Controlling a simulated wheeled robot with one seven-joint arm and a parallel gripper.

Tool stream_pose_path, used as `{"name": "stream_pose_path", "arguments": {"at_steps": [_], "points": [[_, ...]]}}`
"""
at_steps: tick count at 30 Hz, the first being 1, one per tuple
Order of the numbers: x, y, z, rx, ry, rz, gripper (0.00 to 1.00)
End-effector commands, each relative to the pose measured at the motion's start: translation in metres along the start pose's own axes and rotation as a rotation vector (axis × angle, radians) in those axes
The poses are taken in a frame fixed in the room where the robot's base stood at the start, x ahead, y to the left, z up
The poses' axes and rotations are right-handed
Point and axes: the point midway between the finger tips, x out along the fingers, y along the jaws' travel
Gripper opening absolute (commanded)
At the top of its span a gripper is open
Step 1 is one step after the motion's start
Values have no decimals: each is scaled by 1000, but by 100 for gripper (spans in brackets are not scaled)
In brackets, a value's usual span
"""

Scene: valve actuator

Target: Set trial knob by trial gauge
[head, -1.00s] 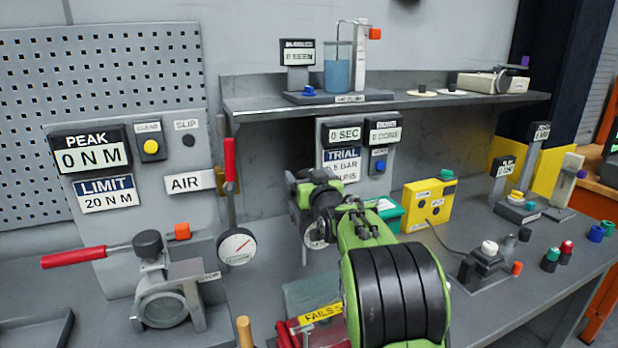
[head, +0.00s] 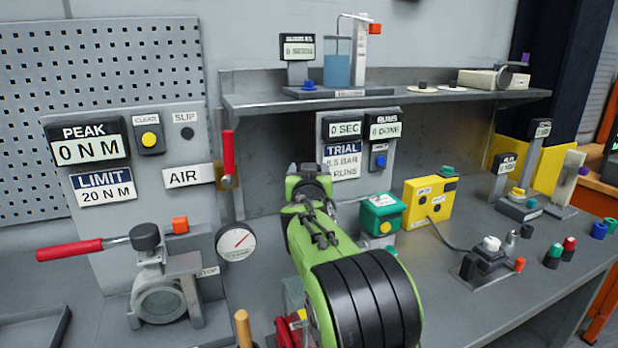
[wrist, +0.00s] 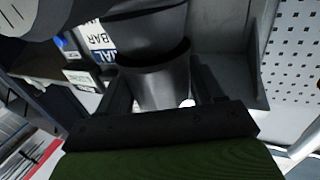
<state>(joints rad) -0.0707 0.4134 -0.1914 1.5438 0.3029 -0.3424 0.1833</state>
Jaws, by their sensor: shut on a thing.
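My gripper (wrist: 160,98) is shut on a dark, round, knob-like cylinder (wrist: 155,82) in the wrist view, one finger on each side of it. The cylinder looks like the trial knob, but no label on it is readable. In the head view my green arm hides the gripper and the held part. A blue-and-white trial sign (head: 342,160) reading "5.5 bar" and "runs" stands behind the arm; its first line is partly unclear. Part of a pale dial face (wrist: 32,14) shows at the wrist view's top left; its needle reading cannot be told.
A round gauge with a red needle (head: 236,241) is left of my arm, below a red-handled lever (head: 229,155). A green box (head: 381,214) and a yellow box (head: 428,203) stand close on the right. A shelf (head: 420,98) runs behind and above.

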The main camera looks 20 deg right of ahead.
Motion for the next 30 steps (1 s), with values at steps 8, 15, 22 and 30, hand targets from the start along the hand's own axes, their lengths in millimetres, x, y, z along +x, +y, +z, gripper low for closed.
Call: {"name": "stream_pose_path", "arguments": {"at_steps": [8,15,22,30], "points": [[0,0,-1,2,1,23,36],[0,0,-1,2,0,23,87],[0,0,0,1,0,23,87],[-40,-2,0,3,1,19,87]]}}
